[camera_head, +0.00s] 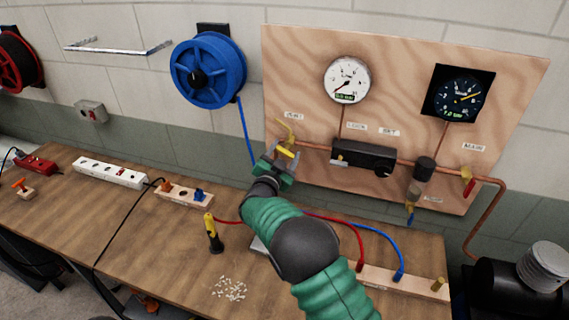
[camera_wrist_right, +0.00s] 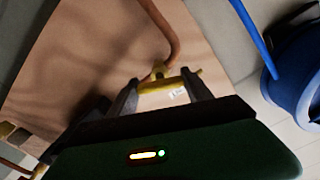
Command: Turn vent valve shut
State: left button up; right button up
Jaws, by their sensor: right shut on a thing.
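The vent valve's yellow handle (camera_head: 285,152) is at the lower left of the wooden panel, below a small label. In the right wrist view the yellow handle (camera_wrist_right: 158,86) lies crosswise between my two dark fingers, near a copper pipe (camera_wrist_right: 163,30). My right gripper (camera_head: 282,148) is shut on the handle; it also shows in the right wrist view (camera_wrist_right: 162,84). The gripper hides part of the valve body in the head view. My left gripper is not in view.
The wooden panel (camera_head: 410,70) carries a white gauge (camera_head: 347,80), a dark gauge (camera_head: 459,95), a black regulator box (camera_head: 363,157) and a red main valve handle (camera_head: 468,183). A blue hose reel (camera_head: 208,70) hangs at the left. A yellow-black tool (camera_head: 213,235) stands on the bench (camera_head: 130,225).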

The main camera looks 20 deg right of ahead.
jog(key=m+b, duration=0.3)
jog(key=b, duration=0.1)
jog(key=m+b, duration=0.4)
jog(key=b, duration=0.1)
jog(key=m+b, duration=0.3)
jog(key=b, duration=0.1)
jog(key=shift+f+b, duration=0.35)
jog(key=shift+f, duration=0.05)
jog(key=shift+r+m+b, duration=0.2)
jog(key=shift+m+b, duration=0.8)
jog(key=shift+m, duration=0.3)
jog(key=shift+r, duration=0.1)
jog(key=o, duration=1.1)
jog(key=shift+c, duration=0.2)
jog(key=o, duration=0.3)
jog(key=shift+w, duration=0.25)
jog(key=shift+s, duration=0.2)
jog(key=b+v, duration=0.2)
jog(key=v, duration=1.4)
jog(key=shift+s+a, duration=0.2)
jog(key=shift+a, duration=0.15)
